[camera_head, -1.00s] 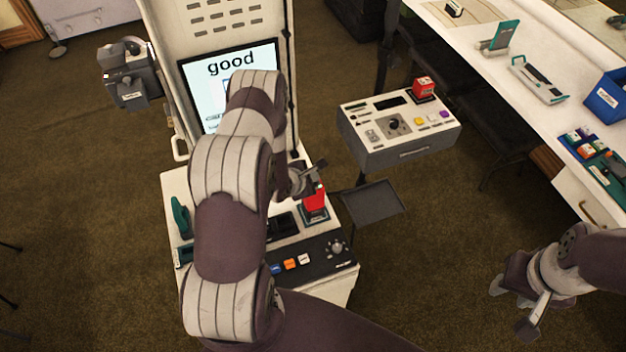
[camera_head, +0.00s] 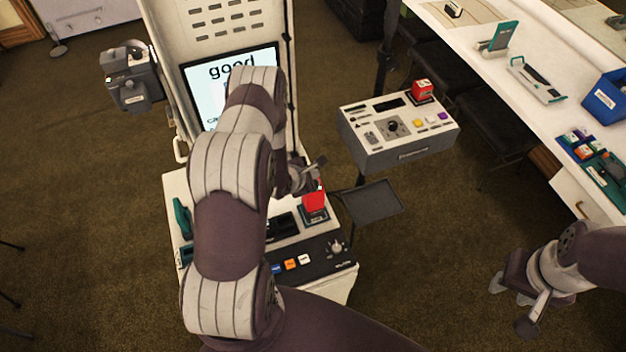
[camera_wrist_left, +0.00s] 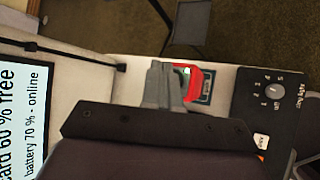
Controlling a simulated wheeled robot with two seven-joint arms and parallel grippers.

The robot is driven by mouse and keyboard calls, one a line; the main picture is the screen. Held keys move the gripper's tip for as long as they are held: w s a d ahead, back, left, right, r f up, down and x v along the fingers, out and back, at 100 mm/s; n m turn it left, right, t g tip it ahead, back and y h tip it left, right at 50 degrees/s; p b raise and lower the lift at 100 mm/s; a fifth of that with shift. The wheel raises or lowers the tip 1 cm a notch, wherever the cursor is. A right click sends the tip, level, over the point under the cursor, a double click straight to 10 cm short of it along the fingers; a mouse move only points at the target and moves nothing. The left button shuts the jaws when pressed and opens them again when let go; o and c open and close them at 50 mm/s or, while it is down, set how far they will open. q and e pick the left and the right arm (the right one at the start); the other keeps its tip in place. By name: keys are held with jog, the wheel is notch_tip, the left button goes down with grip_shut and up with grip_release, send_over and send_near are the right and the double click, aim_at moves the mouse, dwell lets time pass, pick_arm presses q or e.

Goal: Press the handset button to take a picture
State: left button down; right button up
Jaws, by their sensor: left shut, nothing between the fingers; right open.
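A red upright handset-like piece (camera_head: 314,201) stands in a dark holder on the booth's console, right of my left forearm. My left gripper (camera_head: 316,168) is shut and empty, just above and behind this red piece. In the left wrist view the grey fingertips (camera_wrist_left: 163,84) are beside the red piece (camera_wrist_left: 196,83) and partly cover it; I cannot tell whether they touch. No button on it can be made out clearly. The booth screen (camera_head: 207,98) reads "good" and is partly hidden by my left arm. My right gripper (camera_head: 512,278) is open and empty at the lower right.
A teal piece (camera_head: 182,217) stands at the console's left. Small coloured buttons (camera_head: 290,264) and a knob (camera_head: 335,247) are at its front. A grey control box (camera_head: 400,150) with another red piece (camera_head: 422,89) stands to the right, near a white bench (camera_head: 475,42).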

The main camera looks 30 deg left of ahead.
pick_arm(q)
notch_tip(320, 180, up, 4)
jog(key=p, duration=0.3)
jog(key=shift+r, duration=0.25)
jog(key=shift+f, duration=0.1)
dwell(0.4)
